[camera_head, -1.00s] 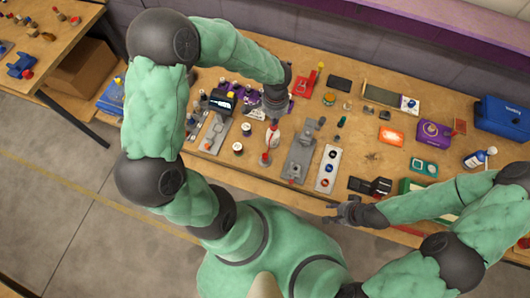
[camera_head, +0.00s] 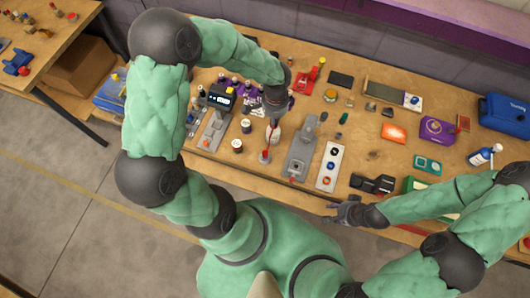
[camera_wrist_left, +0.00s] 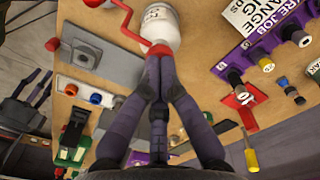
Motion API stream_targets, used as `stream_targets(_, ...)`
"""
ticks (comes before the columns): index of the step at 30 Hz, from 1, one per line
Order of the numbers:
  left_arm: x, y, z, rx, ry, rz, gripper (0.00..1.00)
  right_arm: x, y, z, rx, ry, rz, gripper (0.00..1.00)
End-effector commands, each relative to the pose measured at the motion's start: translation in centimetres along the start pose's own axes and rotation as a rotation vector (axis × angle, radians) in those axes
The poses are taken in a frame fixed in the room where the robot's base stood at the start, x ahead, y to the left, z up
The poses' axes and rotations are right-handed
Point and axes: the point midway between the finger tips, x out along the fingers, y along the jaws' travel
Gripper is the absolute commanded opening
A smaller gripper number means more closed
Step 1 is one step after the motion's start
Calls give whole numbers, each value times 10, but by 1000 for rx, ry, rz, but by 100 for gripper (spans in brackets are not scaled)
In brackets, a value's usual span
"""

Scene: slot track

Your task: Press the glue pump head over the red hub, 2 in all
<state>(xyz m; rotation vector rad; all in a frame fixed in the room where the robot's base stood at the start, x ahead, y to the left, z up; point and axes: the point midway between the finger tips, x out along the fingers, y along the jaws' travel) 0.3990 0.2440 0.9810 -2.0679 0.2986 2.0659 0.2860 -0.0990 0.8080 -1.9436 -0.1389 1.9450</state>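The glue bottle (camera_head: 274,134) is white with a red pump head, upright near the front of the bench. In the left wrist view the bottle (camera_wrist_left: 161,22) and its red pump head (camera_wrist_left: 158,49) show beyond my fingertips. My left gripper (camera_head: 273,119) is directly above the bottle, fingers together and pointing down. In the wrist view its fingertips (camera_wrist_left: 158,62) overlap the pump head; I cannot tell whether they touch. A red disc (camera_head: 264,157), apparently the hub, lies just in front of the bottle near the red spout. My right gripper (camera_head: 343,212) hangs at the front edge, its finger gap unclear.
A grey fixture (camera_head: 301,150) and a white strip with coloured rings (camera_head: 330,166) stand right of the bottle. Small jars (camera_head: 237,146) and a black-topped device (camera_head: 221,96) are to the left. A red clamp (camera_head: 308,79) is behind. A black device (camera_head: 372,184) lies near my right gripper.

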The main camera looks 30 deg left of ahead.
Motion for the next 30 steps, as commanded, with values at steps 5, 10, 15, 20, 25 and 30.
stream_targets(5,2,1,1,0,-2,1,0,1,0,0,0,0,0,40)
stream_targets(10,1,1,1,0,-2,1,0,0,0,0,0,0,0,40)
stream_targets(15,-7,1,1,1,-2,1,0,-5,-2,0,0,0,0,40)
stream_targets(20,-16,0,0,1,-1,1,0,-11,-4,0,0,0,0,40)
stream_targets(25,-25,0,0,1,0,0,0,-17,-6,1,0,0,0,40)
stream_targets(30,-32,0,0,0,0,1,0,-21,-8,1,0,0,0,40)
